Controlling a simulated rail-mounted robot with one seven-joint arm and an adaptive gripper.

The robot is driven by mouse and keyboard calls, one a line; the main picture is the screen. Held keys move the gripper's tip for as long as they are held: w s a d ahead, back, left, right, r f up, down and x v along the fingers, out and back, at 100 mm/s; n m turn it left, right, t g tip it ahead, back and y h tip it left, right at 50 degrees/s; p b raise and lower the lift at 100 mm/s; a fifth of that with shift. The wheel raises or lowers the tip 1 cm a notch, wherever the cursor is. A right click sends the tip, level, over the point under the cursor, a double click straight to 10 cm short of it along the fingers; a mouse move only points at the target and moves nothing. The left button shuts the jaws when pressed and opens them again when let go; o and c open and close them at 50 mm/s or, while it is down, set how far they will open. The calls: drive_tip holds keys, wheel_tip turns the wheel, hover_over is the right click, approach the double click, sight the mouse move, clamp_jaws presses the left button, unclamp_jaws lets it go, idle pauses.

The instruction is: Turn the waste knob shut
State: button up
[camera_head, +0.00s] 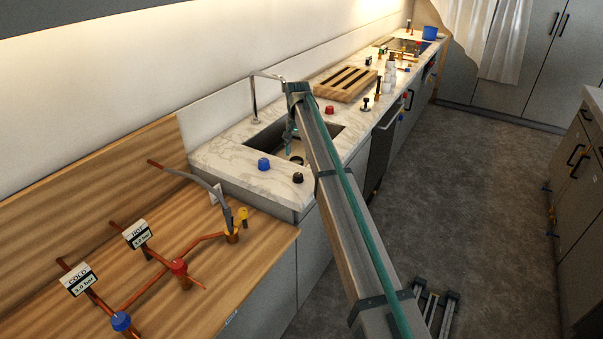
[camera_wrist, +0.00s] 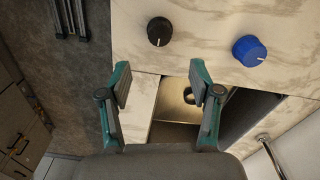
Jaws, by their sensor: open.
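A black knob (camera_head: 297,178) stands on the marble counter at the near front corner of the sink, and a blue knob (camera_head: 264,163) stands to its left. In the wrist view the black knob (camera_wrist: 159,31) lies ahead of the fingertips, centred between them, and the blue knob (camera_wrist: 250,50) is to the right. No label shows which one is the waste knob. My gripper (camera_wrist: 159,70) is open with nothing between its teal fingers. It is over the sink (camera_wrist: 178,108), apart from both knobs. In the head view my arm partly hides the gripper and sink.
A red knob (camera_head: 329,109) stands at the sink's far side, with a wooden rack (camera_head: 346,84) beyond. The tap (camera_head: 254,100) rises behind the sink. Copper pipes with valves (camera_head: 179,267) stand on the wooden counter (camera_head: 235,285) at left. The floor at right is mostly clear.

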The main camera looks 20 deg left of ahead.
sight(298, 174)
wheel_tip(298, 174, down, 10)
drive_tip(key=p, duration=0.3)
drive_tip(key=shift+r, duration=0.15)
drive_tip(key=c, duration=1.1)
drive_tip(key=shift+c, duration=0.2)
